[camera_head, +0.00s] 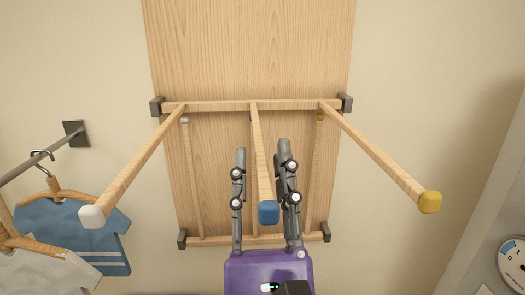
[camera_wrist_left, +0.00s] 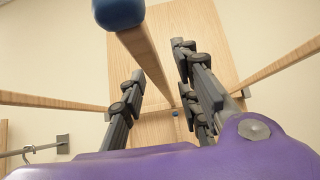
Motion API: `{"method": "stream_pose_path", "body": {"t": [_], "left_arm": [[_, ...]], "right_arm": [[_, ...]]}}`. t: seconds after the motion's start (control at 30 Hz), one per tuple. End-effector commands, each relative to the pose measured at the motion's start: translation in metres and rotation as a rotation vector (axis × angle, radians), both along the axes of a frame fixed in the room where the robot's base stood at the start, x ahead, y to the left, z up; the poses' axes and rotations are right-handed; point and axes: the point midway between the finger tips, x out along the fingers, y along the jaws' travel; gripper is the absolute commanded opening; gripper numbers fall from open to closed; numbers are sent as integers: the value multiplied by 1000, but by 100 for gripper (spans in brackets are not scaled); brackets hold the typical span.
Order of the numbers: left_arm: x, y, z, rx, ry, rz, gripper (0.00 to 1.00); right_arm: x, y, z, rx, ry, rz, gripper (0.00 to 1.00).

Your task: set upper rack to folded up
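The upper rack (camera_head: 210,106) is a wooden bar on a wooden wall board with three rods sticking out toward me. The rods end in a white cap (camera_head: 92,216), a blue cap (camera_head: 269,212) and a yellow cap (camera_head: 429,202). My left gripper (camera_head: 261,150), with a purple body, is open. Its fingers appear either side of the middle rod, below it. In the left wrist view the middle rod (camera_wrist_left: 146,62) and blue cap (camera_wrist_left: 119,12) pass above the fingers; contact cannot be told. My right gripper is not in view.
A lower rack (camera_head: 210,241) lies flat against the wooden board (camera_head: 250,50), its rods pointing up behind my fingers. At the left, a wall rail (camera_head: 48,152) carries hangers with a blue shirt (camera_head: 70,235) and a white garment (camera_head: 45,275). A grey appliance with a dial (camera_head: 515,262) stands right.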

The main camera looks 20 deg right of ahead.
Motion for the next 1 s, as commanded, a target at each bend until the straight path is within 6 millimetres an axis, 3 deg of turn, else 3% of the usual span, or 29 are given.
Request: {"method": "stream_pose_path", "body": {"t": [0.4, 0.63, 1.0], "left_arm": [[8, -2, 8, -1, 1, 1, 30], [8, -2, 8, -1, 0, 2, 0], [8, -2, 8, 0, 1, 3, 0]], "right_arm": [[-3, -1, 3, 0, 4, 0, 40], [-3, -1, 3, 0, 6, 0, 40], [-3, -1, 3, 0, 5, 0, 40]]}}
